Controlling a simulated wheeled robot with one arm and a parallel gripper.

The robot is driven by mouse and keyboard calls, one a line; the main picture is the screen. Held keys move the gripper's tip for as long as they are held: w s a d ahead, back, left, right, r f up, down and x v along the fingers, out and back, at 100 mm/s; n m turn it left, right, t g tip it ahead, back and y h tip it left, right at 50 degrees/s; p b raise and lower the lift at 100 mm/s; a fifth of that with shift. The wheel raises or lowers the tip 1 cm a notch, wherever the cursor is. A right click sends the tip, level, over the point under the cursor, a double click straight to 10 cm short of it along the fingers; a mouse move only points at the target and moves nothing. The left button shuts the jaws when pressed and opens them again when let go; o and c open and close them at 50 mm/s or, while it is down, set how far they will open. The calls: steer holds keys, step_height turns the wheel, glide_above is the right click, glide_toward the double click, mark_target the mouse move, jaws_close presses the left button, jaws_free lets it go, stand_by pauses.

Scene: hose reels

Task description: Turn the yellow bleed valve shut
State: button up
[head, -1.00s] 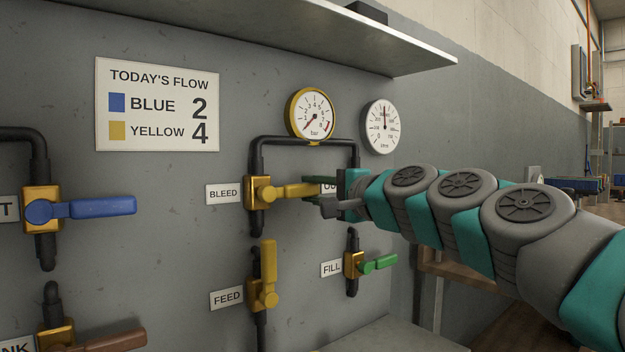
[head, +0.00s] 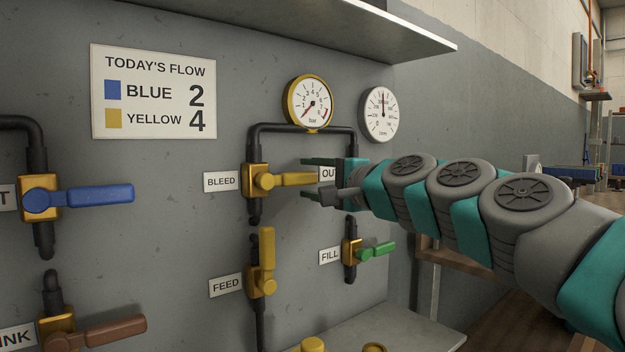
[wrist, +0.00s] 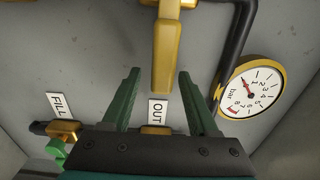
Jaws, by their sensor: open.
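The yellow bleed valve (head: 257,181) sits on a vertical black pipe beside the BLEED label (head: 221,182). Its yellow handle (head: 292,180) points right, crosswise to the pipe. My gripper (head: 306,179) is at the handle's free end, one finger above it and one below. In the wrist view the handle (wrist: 167,60) points down, its end between the tips of my open green fingers (wrist: 160,74). I cannot tell whether either finger touches it. The valve body is partly cut off at the wrist view's top edge.
The yellow FEED valve (head: 264,262), handle upright, is below. The green FILL handle (head: 376,250) is below my gripper. The yellow-rimmed gauge (head: 309,103) and black pipe arch (head: 300,128) are above. A blue handle (head: 95,198) is at left. A grey shelf (head: 300,25) overhangs.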

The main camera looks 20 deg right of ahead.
steer(key=b+v, duration=0.1)
steer(key=v, duration=0.6)
steer(key=shift+s+d, duration=0.15)
steer(key=shift+s, duration=0.2)
steer(key=shift+s, duration=0.1)
